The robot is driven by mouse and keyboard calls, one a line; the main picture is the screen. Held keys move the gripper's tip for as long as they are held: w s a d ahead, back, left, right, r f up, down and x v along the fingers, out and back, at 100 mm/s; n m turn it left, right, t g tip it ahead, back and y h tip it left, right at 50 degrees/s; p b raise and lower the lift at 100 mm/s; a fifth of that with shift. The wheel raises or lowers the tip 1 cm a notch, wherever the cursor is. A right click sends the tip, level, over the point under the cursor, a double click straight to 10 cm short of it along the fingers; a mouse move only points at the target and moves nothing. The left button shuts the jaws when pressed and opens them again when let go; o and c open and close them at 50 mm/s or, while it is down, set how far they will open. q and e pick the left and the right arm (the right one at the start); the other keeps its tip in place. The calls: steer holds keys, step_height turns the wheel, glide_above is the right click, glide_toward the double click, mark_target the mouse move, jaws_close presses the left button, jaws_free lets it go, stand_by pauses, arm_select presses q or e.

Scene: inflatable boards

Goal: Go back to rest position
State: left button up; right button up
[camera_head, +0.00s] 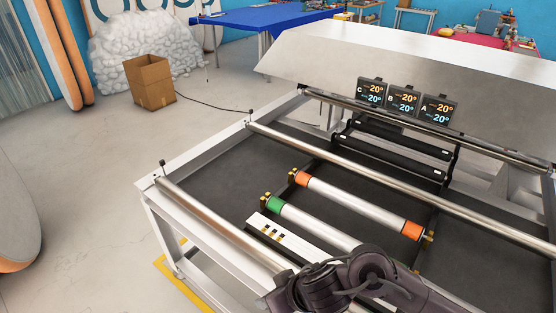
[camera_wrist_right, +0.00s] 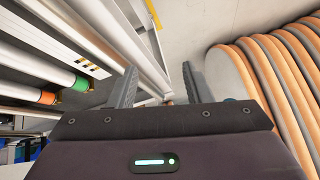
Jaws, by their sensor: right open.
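My right gripper (camera_wrist_right: 157,88) shows in the right wrist view with its two fingers apart and nothing between them. It is beside the edge of the machine's metal frame. In the head view a dark arm of mine (camera_head: 345,283) crosses the bottom, over the front rail of the machine (camera_head: 220,232). Its fingertips cannot be made out there. My left gripper is not in view.
The machine bed carries a roller with orange ends (camera_head: 355,203), a roller with a green end (camera_head: 315,226) and long metal rails. Three temperature displays (camera_head: 403,101) stand behind. A cardboard box (camera_head: 150,82) sits on open floor at left. Stacked boards (camera_wrist_right: 265,70) are close right of the right gripper.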

step_height(320, 180, up, 5)
steer(key=a+t, duration=0.2)
steer(key=a, duration=0.1)
steer(key=d+r+m+t+h, duration=0.1)
steer(key=d+m+t+h, duration=0.15)
steer(key=d, duration=0.55)
steer(key=s+d+f+m+g+h, duration=0.1)
steer(key=s+d+f+g+h, duration=0.15)
steer(key=s+d, duration=0.4)
steer(key=s+d+f+m+g+h, duration=0.1)
steer(key=s+d+f+m+g, duration=0.2)
steer(key=d, duration=0.6)
step_height(320, 180, down, 38)
steer(key=s+n+b, duration=0.1)
steer(key=s+b, duration=0.2)
steer(key=b, duration=0.4)
steer(key=s+d+f+g+b, duration=0.2)
steer(key=s+d+f+b, duration=0.1)
steer(key=s+f, duration=1.5)
step_height(320, 180, down, 3)
steer(key=shift+d+r+b, duration=0.1)
steer(key=shift+d+b, duration=0.1)
steer(key=shift+b, duration=0.55)
